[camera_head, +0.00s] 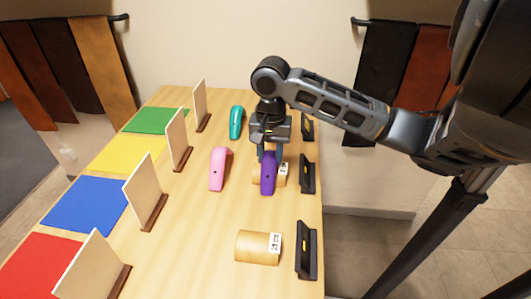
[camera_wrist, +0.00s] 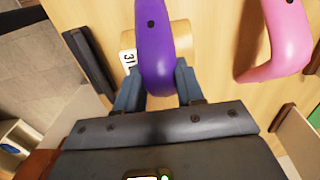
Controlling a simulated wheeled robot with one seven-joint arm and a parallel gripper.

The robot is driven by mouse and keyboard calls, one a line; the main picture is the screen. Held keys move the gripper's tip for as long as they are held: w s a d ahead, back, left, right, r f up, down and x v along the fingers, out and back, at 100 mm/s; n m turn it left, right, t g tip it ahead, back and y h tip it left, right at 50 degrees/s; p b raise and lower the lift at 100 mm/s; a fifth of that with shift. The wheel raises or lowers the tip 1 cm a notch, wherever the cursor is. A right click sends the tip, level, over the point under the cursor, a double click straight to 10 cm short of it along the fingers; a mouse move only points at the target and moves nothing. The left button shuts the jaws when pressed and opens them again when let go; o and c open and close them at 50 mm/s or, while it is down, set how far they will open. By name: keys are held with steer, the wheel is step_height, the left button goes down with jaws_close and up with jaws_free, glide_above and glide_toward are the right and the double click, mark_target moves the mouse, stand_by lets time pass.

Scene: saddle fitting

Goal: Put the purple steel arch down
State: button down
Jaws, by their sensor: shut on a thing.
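The purple steel arch (camera_head: 268,174) is between the fingers of my gripper (camera_head: 269,150), in front of the robot's right-hand row of the table. In the wrist view the purple arch (camera_wrist: 154,45) runs up from between the two fingertips (camera_wrist: 158,84), which are closed against its sides. Behind or under the arch is a short wooden cylinder (camera_wrist: 183,38) with a white number label, partly hidden by it; it also shows in the head view (camera_head: 256,173). I cannot tell whether the arch touches the cylinder.
A pink arch (camera_head: 219,168) and a teal arch (camera_head: 236,122) stand left of my gripper. Another labelled wooden cylinder (camera_head: 257,247) lies nearer. Black stands (camera_head: 307,173) line the right edge. Upright boards (camera_head: 145,190) separate green, yellow, blue (camera_head: 84,205) and red mats at left.

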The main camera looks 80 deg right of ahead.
mark_target(270, 157)
steer(key=shift+r, duration=0.1)
steer(key=c, duration=0.7)
jaws_free()
steer(key=shift+f, duration=0.2)
steer(key=shift+r, duration=0.1)
step_height(270, 157, up, 12)
steer(key=p, duration=0.1)
